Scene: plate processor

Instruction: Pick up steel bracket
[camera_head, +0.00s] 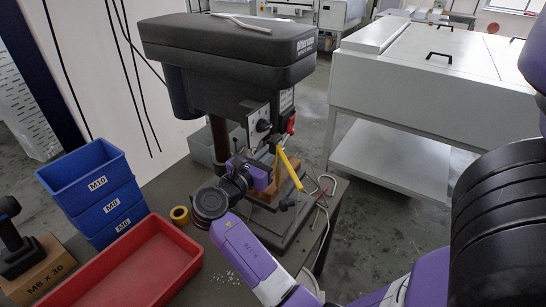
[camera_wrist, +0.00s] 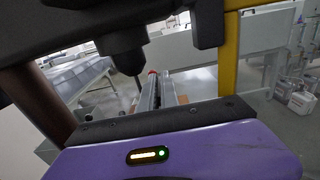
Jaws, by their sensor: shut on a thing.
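My gripper (camera_head: 262,178) is at the drill press, low beneath its head. In the wrist view, the purple gripper body and a dark crossbar (camera_wrist: 155,122) fill the lower part. The steel bracket (camera_wrist: 149,97), a grey channel-like piece, runs away from just beyond that crossbar, close to the drill bit. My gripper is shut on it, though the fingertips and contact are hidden. In the head view, the arm and press hide the bracket. A wooden block (camera_head: 289,187) lies beside the gripper on the press.
The drill press (camera_head: 228,50) stands over the gripper, with a yellow bar (camera_head: 288,164) close by. A white machine (camera_head: 420,85) stands at right.

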